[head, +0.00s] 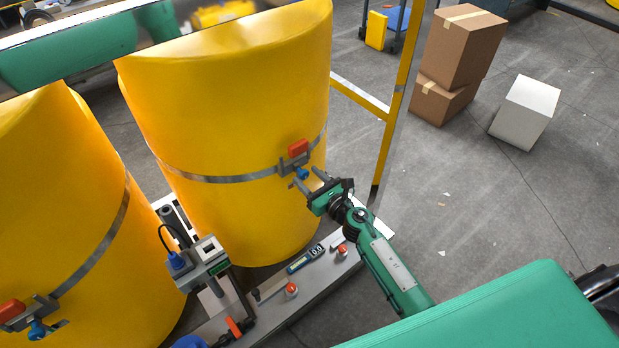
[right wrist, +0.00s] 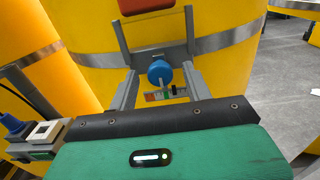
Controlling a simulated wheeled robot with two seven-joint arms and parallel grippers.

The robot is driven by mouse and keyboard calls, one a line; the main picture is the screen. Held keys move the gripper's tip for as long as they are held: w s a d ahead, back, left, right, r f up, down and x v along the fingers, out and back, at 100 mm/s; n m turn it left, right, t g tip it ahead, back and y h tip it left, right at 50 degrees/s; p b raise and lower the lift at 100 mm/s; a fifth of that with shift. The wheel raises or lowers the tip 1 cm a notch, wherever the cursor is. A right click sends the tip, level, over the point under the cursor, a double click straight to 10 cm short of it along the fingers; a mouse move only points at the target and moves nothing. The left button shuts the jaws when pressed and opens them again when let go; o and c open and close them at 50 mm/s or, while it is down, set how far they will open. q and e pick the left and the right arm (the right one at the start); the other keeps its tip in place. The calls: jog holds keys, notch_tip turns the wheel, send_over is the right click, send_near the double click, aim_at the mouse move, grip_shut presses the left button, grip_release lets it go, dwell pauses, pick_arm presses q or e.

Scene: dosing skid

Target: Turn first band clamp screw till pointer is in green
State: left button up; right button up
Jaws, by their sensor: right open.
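A steel band clamp (head: 225,179) runs around the right yellow drum (head: 225,100). Its housing carries a red block (head: 299,148) and a blue screw knob (head: 302,174). My right gripper (head: 306,181) is open at this knob. In the right wrist view the blue knob (right wrist: 160,72) sits between the two spread fingers, with no clear grip on it. A small coloured scale (right wrist: 165,95) shows just below the knob; its pointer is too small to read. The left drum (head: 55,190) has a similar clamp with a blue knob (head: 39,329). My left gripper is not in view.
A grey skid rail (head: 325,270) below the drum holds red buttons (head: 291,289) and a small display device (head: 306,258). A grey box with a blue plug (head: 177,261) stands between the drums. A yellow post (head: 395,100) rises at right. Cardboard boxes (head: 462,45) stand farther back.

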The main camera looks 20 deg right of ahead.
jog(key=shift+c, duration=0.2)
jog(key=c, duration=0.9)
jog(key=shift+m, duration=0.3)
jog(key=shift+m, duration=0.9)
jog(key=m, duration=0.3)
jog(key=shift+w+m+p, duration=0.1)
jog(key=shift+m+p, duration=0.2)
jog(key=shift+p, duration=0.1)
jog(key=m+p, duration=0.1)
jog(key=m, duration=0.4)
jog(key=shift+d, duration=0.15)
jog(key=shift+m, duration=0.7)
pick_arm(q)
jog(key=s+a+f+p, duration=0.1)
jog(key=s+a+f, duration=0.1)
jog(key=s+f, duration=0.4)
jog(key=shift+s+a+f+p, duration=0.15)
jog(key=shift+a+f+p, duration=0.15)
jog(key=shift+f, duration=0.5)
pick_arm(e)
jog(key=shift+f+m, duration=0.15)
jog(key=shift+m, duration=2.55)
